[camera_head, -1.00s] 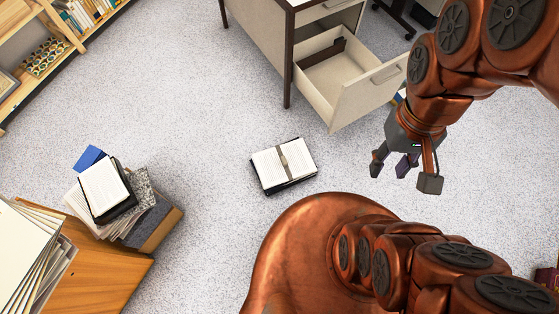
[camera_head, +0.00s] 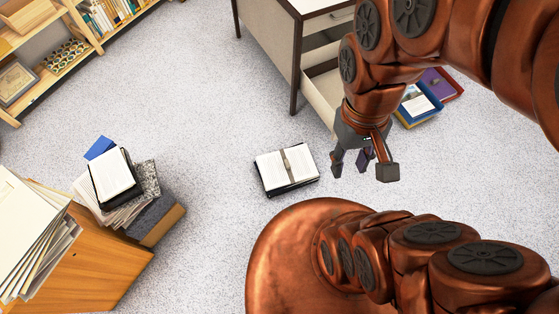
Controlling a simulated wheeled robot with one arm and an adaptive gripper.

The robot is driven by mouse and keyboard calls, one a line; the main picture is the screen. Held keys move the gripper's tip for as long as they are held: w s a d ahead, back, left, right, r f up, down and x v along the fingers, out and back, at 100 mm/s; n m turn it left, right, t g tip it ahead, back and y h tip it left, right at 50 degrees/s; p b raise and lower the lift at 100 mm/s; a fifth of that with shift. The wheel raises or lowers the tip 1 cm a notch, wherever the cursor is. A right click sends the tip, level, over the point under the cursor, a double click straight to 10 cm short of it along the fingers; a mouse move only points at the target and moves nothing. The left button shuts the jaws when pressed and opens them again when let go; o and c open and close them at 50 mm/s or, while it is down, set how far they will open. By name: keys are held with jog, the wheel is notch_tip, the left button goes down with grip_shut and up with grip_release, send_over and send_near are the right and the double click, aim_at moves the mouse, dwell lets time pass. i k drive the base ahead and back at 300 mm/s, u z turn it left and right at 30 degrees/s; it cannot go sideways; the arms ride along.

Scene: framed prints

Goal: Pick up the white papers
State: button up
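White papers show in several places, and I cannot tell which are meant. An open white-paged book or paper stack (camera_head: 285,165) with a grey band lies on a dark base on the floor, near the middle. White sheets (camera_head: 113,174) lie on a dark item on top of a pile at the left. A large stack of white papers (camera_head: 28,232) is at the lower left. A small white sheet (camera_head: 418,105) lies in a blue tray at the right. My gripper (camera_head: 363,170) hangs right of the open book, apart from it, fingers spread and empty.
A beige cabinet (camera_head: 268,40) with an open drawer (camera_head: 320,98) stands behind my arm, which hides part of the drawer. A wooden piece of furniture (camera_head: 95,270) is at the lower left, and shelves (camera_head: 60,88) at the upper left. Speckled floor (camera_head: 190,90) between is clear.

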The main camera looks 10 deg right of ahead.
aim_at(282, 168)
jog(key=k, duration=1.3)
jog(key=u, duration=0.65)
jog(key=i, duration=0.5)
jog(key=u, duration=0.55)
jog(key=i, duration=1.25)
jog(key=z, duration=0.85)
